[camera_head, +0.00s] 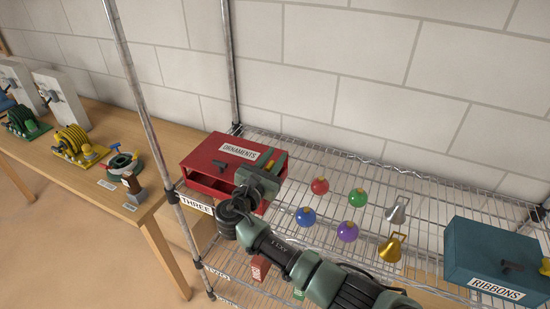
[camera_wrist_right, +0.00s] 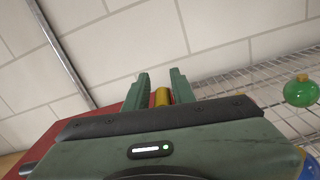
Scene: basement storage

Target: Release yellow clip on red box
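The red box (camera_head: 205,150), labelled ORNAMENTS, sits at the left end of the wire shelf, with a dark opening in its front. My right gripper (camera_head: 268,165) is at the box's right end, where its fingers and wrist cover part of it. In the right wrist view the two green fingers (camera_wrist_right: 162,80) stand apart with the yellow clip (camera_wrist_right: 162,97) between them. I cannot tell whether they press on the clip. The red box also shows behind the gripper there (camera_wrist_right: 105,108). My left gripper is out of view.
Several hanging ornaments, including a red ball (camera_head: 320,186) and a gold bell (camera_head: 391,248), are right of my gripper. A blue RIBBONS box (camera_head: 490,252) is at right. A metal post (camera_head: 150,130) stands left of the red box, beside a wooden table (camera_head: 110,125).

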